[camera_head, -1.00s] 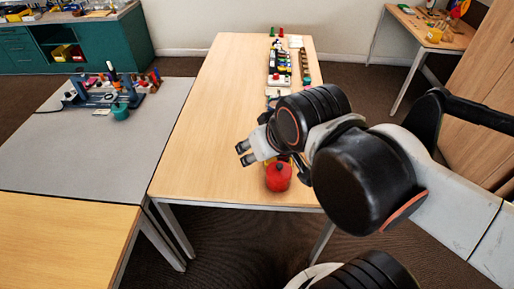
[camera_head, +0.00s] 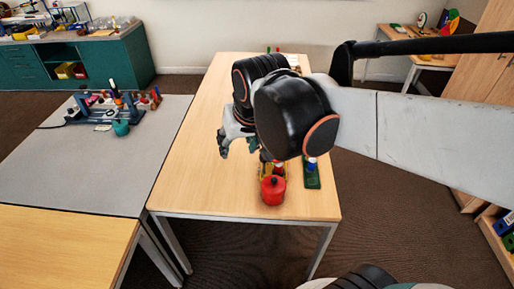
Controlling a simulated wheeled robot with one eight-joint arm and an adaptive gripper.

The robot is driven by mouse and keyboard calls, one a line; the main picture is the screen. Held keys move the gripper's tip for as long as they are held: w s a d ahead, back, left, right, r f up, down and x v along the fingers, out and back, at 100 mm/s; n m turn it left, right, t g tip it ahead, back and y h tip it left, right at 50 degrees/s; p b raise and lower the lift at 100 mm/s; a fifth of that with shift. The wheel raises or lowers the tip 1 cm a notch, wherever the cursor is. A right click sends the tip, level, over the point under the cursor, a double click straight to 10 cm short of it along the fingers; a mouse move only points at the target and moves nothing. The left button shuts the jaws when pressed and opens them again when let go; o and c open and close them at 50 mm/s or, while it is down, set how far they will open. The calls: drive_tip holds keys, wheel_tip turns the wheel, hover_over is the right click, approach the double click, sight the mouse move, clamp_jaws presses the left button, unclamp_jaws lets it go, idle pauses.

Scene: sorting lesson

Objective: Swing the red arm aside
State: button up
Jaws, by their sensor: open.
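No red arm can be made out for certain in the head view. A red lidded pot (camera_head: 273,191) stands near the front edge of the wooden table (camera_head: 195,185). My arm hides most of the middle and far part of the table.
A grey table (camera_head: 95,170) on the left carries a dark blue rack with several small items and a teal pot (camera_head: 121,127). Green cabinets (camera_head: 105,60) stand at the back left, and a side table (camera_head: 445,63) at the back right. The wooden table's left part is clear.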

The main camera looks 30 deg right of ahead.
drive_tip(key=w+d+f+m+g+p, duration=0.3)
drive_tip(key=w+d+f+m+p, duration=0.15)
drive_tip(key=w+d+m, duration=0.3)
drive_tip(key=w+d+f+m+g+p, duration=0.2)
drive_tip(key=w+d+f+m+p, duration=0.3)
drive_tip(key=d, duration=0.4)
drive_tip(key=shift+m, duration=0.45)
drive_tip(key=f+b, duration=0.1)
drive_tip(key=f, duration=0.3)
drive_tip(key=f+b, duration=0.1)
drive_tip(key=f, duration=0.3)
drive_tip(key=f+b, duration=0.1)
drive_tip(key=f, duration=0.4)
drive_tip(key=shift+w+a, duration=0.25)
drive_tip(key=c, duration=1.1)
